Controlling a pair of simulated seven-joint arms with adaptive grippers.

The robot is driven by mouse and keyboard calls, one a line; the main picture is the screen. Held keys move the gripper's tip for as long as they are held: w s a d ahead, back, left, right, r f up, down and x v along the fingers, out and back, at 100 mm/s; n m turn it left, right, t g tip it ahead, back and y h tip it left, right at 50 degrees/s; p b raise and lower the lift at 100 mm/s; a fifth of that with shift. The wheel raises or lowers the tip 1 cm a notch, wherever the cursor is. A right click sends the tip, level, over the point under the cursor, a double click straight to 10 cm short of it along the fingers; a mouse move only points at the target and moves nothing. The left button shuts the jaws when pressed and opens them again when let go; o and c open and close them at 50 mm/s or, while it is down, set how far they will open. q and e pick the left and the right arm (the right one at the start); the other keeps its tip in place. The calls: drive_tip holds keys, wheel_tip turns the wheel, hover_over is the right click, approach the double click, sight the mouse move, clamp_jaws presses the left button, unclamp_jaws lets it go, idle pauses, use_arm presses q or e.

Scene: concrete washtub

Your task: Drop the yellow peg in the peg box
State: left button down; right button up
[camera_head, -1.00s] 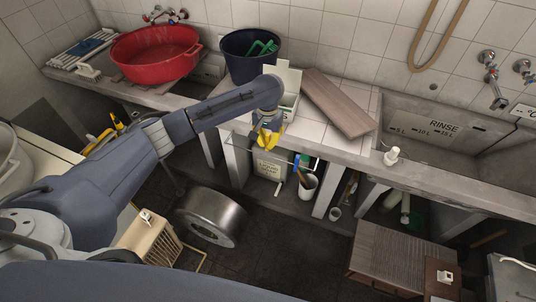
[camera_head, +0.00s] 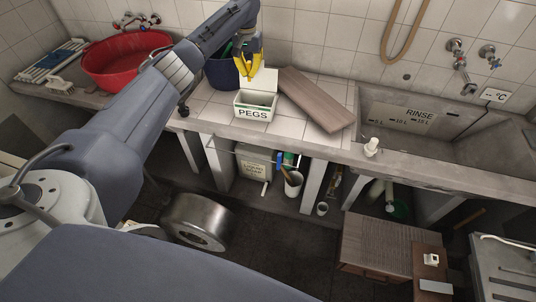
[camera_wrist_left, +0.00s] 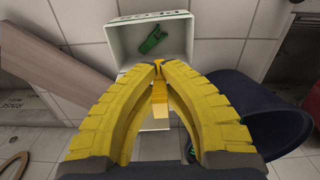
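The white peg box (camera_head: 255,112), labelled PEGS, stands on the tiled counter with its lid raised at the back. In the left wrist view, a green peg (camera_wrist_left: 154,40) lies inside the open box (camera_wrist_left: 125,38). My left gripper (camera_head: 247,76) has yellow fingers and is above the box, near its raised lid. In the left wrist view, the fingertips (camera_wrist_left: 158,68) come together on a small bright yellow piece, which looks like the yellow peg (camera_wrist_left: 160,92); the fingers partly hide it. My right gripper is not in view.
A dark blue bucket (camera_head: 222,74) stands close behind and left of the box. A wooden board (camera_head: 315,98) lies to its right. A red basin (camera_head: 125,62) is farther left, and a sink (camera_head: 400,135) is at the right. Tiles left of the box are clear.

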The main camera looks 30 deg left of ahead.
sight(248, 62)
use_arm(q)
drive_tip(key=shift+f+m, duration=0.3)
drive_tip(key=shift+f, duration=0.05)
drive_tip(key=shift+s+f, duration=0.1)
drive_tip(key=shift+f, duration=2.85)
drive_tip(key=c, duration=1.5)
unclamp_jaws()
drive_tip(key=shift+r, duration=0.1)
wheel_tip(248, 62, up, 12)
drive_tip(key=shift+f, duration=0.1)
